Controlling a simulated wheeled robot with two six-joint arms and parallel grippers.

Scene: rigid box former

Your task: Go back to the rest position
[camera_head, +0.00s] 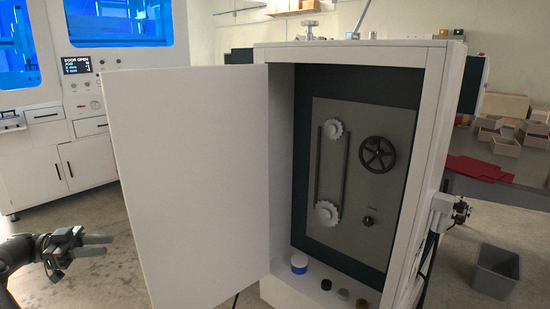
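My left gripper (98,246) is at the lower left, dark grey, with its two fingers apart and nothing visible between them. It is in free air, to the left of the open white door (190,180), and I see no contact between them. The white cabinet (436,130) stands open in the middle. Inside, a grey panel (370,240) carries two pale toothed wheels (334,129) joined by a dark belt, a black handwheel (377,154) and a small black knob (369,221). My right gripper is not seen.
A blue-and-white round container (299,263) and several small round items sit at the cabinet's bottom front. A small black device (461,210) is on the cabinet's right side. A grey bin (495,271) stands at the lower right. A white machine (45,128) reading "DOOR OPEN" stands behind left.

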